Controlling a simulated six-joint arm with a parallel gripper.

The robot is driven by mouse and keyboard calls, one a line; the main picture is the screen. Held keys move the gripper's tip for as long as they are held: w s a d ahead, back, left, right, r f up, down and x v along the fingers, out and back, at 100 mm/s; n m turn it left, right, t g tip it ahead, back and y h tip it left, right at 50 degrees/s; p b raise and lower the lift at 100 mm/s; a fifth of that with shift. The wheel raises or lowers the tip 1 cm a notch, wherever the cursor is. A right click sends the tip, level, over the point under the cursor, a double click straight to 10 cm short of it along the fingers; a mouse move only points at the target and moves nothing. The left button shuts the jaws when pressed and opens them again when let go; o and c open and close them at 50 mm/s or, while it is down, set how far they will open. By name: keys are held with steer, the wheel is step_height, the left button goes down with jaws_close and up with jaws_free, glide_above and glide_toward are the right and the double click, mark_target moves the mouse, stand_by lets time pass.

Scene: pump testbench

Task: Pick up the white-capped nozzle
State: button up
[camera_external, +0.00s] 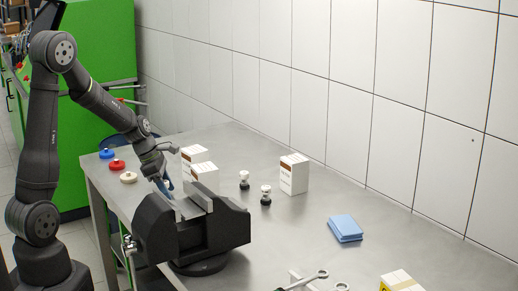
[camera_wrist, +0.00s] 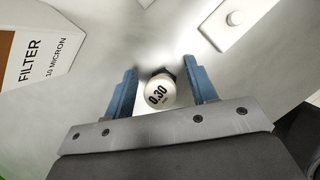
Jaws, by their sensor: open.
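In the wrist view, a nozzle with a round white cap (camera_wrist: 159,92) marked "0.30" lies between my two blue fingers, with a dark part showing behind the cap. My open gripper (camera_wrist: 160,80) has a finger on each side of it, with narrow gaps visible; I cannot tell how far down the fingers reach. In the external view, my gripper (camera_external: 168,187) points down just behind the vise, and no nozzle shows between its fingers there.
The dark vise (camera_external: 205,232) stands close in front of my gripper. White boxes (camera_external: 205,175) (camera_external: 293,174) stand nearby; a filter box (camera_wrist: 35,50) is left in the wrist view. Colored knobs (camera_external: 117,164) sit left. A blue cloth (camera_external: 345,228) lies right, with bare table around it.

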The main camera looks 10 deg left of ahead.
steer(key=c, duration=1.1)
steer(key=shift+r, duration=0.1)
